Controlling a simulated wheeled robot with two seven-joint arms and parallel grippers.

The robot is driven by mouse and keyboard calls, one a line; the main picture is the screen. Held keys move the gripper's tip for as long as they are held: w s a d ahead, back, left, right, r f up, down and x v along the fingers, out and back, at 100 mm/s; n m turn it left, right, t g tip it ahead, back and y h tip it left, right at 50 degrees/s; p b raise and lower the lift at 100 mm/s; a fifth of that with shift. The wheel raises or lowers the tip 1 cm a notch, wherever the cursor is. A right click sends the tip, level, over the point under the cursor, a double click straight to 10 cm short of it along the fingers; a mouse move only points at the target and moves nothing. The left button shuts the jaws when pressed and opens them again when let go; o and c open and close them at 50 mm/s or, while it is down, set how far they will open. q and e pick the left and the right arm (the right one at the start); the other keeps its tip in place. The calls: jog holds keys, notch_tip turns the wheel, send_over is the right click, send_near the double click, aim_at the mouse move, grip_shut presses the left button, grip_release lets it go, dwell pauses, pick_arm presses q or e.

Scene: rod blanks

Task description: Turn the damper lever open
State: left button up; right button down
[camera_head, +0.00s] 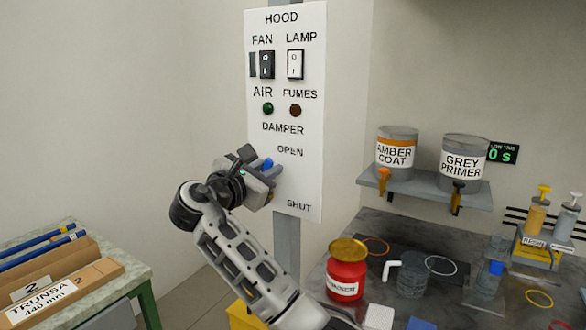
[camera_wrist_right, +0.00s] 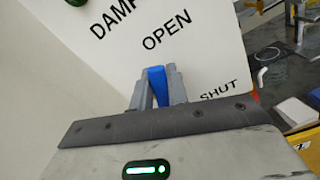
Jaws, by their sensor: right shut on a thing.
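The white hood panel (camera_head: 308,183) carries the damper labels, with OPEN above and SHUT below. The damper lever shows as a blue piece (camera_head: 266,163) at the panel's left part, below the word DAMPER and left of OPEN. My right gripper (camera_head: 272,172) is at the panel and shut on the lever. In the right wrist view the blue lever (camera_wrist_right: 157,85) stands between the two grey fingers of the right gripper (camera_wrist_right: 157,88). The lever's pivot is hidden behind the gripper. My left gripper is in neither view.
A grey shelf (camera_head: 440,190) at the right holds the amber coat can (camera_head: 397,150) and grey primer can (camera_head: 464,160). Below, a red jar (camera_head: 346,275) and a clear jug (camera_head: 411,278) stand on the bench. A side table (camera_head: 130,262) with boxes is at the left.

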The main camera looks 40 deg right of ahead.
jog(key=shift+w+a+r+n, duration=0.15)
jog(key=shift+w+n, duration=0.2)
jog(key=shift+n, duration=0.55)
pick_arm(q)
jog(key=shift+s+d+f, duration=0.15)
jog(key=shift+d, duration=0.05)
pick_arm(e)
jog(key=shift+w+a+n, duration=0.1)
jog(key=shift+w+n, duration=0.15)
jog(key=shift+n, duration=0.4)
jog(key=shift+w+a+n, duration=0.1)
jog(key=shift+w+n, duration=0.15)
jog(key=shift+n, duration=0.4)
jog(key=c, duration=1.4)
grip_release()
jog(key=shift+o, duration=0.2)
jog(key=shift+a, duration=0.1)
